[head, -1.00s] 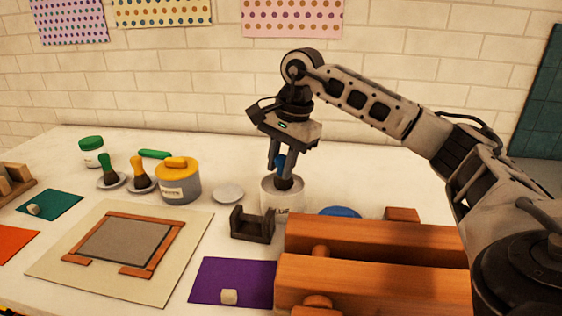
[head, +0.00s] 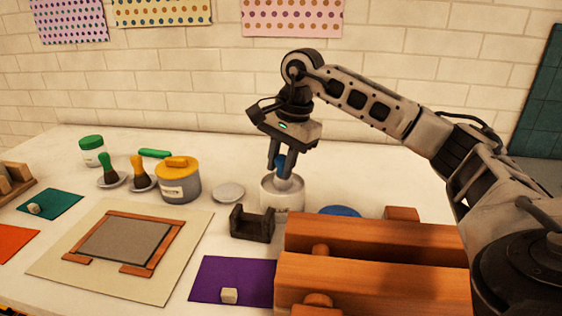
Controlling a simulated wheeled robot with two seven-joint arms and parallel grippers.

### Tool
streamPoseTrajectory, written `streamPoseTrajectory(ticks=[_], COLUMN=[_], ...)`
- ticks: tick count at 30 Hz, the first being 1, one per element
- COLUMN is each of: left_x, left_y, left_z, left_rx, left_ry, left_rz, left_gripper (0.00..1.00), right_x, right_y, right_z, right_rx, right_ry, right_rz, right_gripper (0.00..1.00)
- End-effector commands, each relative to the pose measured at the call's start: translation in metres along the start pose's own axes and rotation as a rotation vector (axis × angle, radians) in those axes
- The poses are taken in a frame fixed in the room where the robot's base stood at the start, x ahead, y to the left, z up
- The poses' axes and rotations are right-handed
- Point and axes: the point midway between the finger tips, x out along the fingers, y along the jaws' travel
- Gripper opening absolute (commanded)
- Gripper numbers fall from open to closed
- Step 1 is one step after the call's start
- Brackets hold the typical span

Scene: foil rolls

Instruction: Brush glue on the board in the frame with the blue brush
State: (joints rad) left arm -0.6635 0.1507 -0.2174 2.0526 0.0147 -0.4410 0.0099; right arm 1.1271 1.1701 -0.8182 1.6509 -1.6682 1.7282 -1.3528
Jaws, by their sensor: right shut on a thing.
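My right gripper (head: 278,160) points down over the white glue pot (head: 283,196) and is shut on the blue brush (head: 280,161). Only a bit of the blue handle shows between the fingers. The brush's lower end is at the pot's mouth and looks whitish; whether its tip touches the glue cannot be seen. The grey board (head: 125,240) lies flat inside the brown wooden frame (head: 166,245), on a beige sheet at the left front. My left gripper is not in view.
A dark cradle (head: 252,224) stands just in front of the pot, and large wooden blocks (head: 375,240) fill the right front. A white saucer (head: 228,192), a yellow-lidded tin (head: 179,180) and green (head: 107,172) and orange (head: 139,173) brushes stand behind the frame.

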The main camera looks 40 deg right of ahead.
Motion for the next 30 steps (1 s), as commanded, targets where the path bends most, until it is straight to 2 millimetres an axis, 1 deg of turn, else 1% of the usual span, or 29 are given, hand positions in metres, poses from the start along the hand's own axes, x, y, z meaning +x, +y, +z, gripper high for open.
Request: streamPoseTrajectory(ticks=[1,8,12,15,23,30], left_x=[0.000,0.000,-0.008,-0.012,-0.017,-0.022], left_y=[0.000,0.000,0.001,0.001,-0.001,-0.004], left_z=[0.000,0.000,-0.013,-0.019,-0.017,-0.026], left_rx=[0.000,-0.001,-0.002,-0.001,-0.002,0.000], left_ry=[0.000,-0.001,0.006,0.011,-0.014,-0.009], left_rz=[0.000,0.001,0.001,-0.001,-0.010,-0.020], left_gripper=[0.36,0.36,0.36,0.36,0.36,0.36], right_x=[0.003,0.003,-0.011,-0.019,-0.041,-0.060], right_y=[0.001,0.002,-0.001,-0.003,-0.007,-0.011], right_z=[0.000,0.000,0.002,0.002,0.004,0.006], right_rx=[0.000,0.000,0.000,0.000,0.000,0.000], right_ry=[-0.001,-0.001,-0.001,-0.001,-0.001,-0.001], right_rz=[0.008,0.009,0.009,0.007,0.004,0.003], right_gripper=[0.02,0.02,0.02,0.02,0.02,0.02])
